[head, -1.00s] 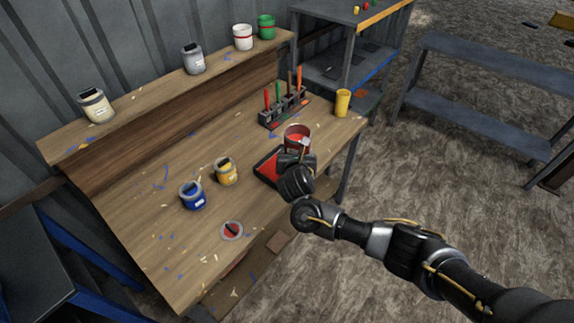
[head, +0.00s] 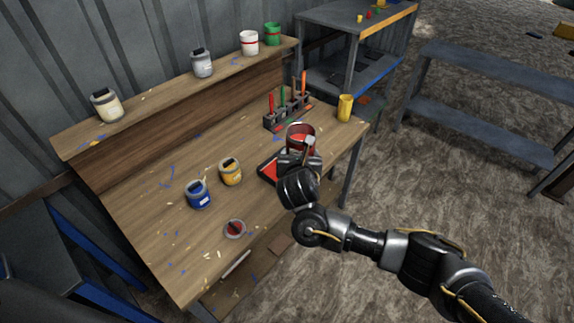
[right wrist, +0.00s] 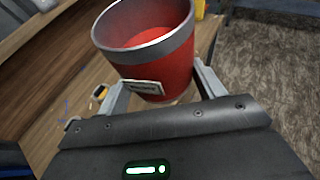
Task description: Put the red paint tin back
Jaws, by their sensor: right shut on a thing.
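In the right wrist view the tin (right wrist: 163,70) sits between the two fingers of the gripper (right wrist: 158,90). I cannot tell from the head view how far its base is above the bench. A lid with red paint (head: 235,229) lies near the bench's front edge. My left gripper is not in view.
The workbench (head: 150,225) has a raised back shelf (head: 150,121) with several tins. A red paint tray (head: 267,168) lies beside my gripper. Blue (head: 199,196) and yellow (head: 231,173) tins, a tool rack (head: 287,112) and a yellow cup (head: 345,107) stand on the bench.

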